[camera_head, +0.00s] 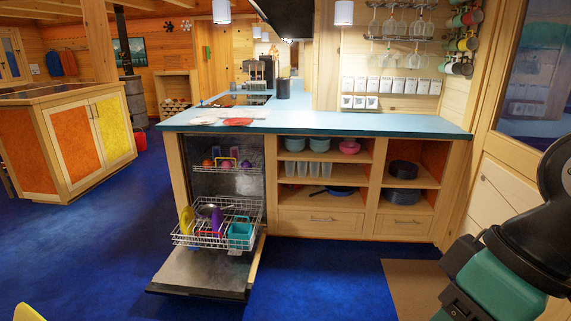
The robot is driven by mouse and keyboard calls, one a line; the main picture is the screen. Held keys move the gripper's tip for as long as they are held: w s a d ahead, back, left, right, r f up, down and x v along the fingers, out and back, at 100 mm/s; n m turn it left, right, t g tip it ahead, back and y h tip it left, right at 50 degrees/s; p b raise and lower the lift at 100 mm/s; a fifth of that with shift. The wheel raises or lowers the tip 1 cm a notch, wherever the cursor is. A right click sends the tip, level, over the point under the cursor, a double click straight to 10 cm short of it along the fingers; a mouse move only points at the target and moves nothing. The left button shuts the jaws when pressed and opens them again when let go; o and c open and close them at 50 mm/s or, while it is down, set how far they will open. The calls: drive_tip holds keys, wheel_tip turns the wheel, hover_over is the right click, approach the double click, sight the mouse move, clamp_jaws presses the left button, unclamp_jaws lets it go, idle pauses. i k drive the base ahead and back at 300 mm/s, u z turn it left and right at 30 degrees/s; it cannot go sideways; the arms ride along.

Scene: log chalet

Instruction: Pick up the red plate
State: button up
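The red plate (238,122) lies flat on the blue countertop (350,122), near its front edge and above the open dishwasher. It looks small from here. A pale flat item (210,122), perhaps another plate, lies just left of it. Part of my arm shows at the lower right, well apart from the plate, but my gripper is out of view.
The dishwasher door (205,273) is folded down, and its lower rack (215,238) is pulled out with colourful dishes in it. Open shelves (320,180) stand to its right. A cabinet island (80,145) is at left.

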sight(233, 121)
drive_tip(key=i, duration=3.85)
drive_tip(key=u, duration=2.75)
